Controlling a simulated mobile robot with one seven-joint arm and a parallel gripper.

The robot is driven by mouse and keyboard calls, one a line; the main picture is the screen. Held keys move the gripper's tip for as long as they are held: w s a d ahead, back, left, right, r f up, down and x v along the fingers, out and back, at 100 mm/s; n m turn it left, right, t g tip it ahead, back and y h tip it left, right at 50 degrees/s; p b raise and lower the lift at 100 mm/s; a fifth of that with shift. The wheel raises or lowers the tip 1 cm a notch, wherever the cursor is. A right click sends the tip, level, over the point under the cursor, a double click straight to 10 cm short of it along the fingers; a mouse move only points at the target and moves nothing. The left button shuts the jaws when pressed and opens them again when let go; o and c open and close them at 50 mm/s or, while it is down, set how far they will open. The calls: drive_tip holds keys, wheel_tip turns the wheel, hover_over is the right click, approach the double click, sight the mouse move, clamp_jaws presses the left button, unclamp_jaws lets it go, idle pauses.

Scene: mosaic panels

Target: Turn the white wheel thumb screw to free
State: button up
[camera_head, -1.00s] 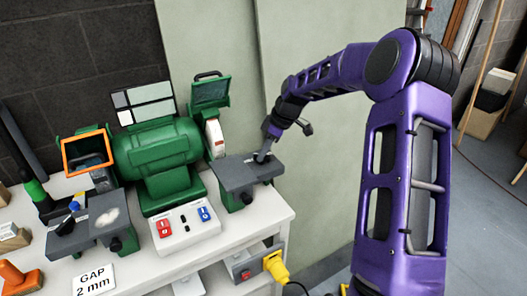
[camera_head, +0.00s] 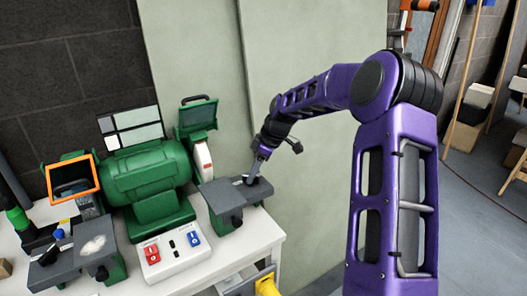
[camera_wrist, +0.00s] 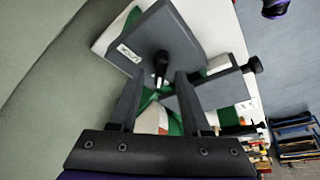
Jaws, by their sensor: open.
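The green bench grinder (camera_head: 147,180) stands on a white bench. Its white wheel (camera_head: 203,160) is on the right side. In front of that wheel is a dark grey tool rest (camera_head: 222,196), also in the wrist view (camera_wrist: 178,35). A black thumb screw (camera_wrist: 161,64) stands up from this rest; in the head view my gripper partly covers it. My gripper (camera_head: 257,170) is over the right part of the rest, pointing down. In the wrist view its fingers (camera_wrist: 158,77) are apart, with the thumb screw showing between their tips. I cannot tell whether they touch it.
A second tool rest (camera_head: 75,258) with a light smudge is at the left. A switch box (camera_head: 167,256) with red and blue buttons sits between the rests. A wall panel stands close behind my gripper.

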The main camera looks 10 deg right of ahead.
drive_tip(key=v, duration=1.6)
drive_tip(key=shift+r+p, duration=0.15)
drive_tip(key=shift+p, duration=0.25)
drive_tip(key=shift+d, duration=0.1)
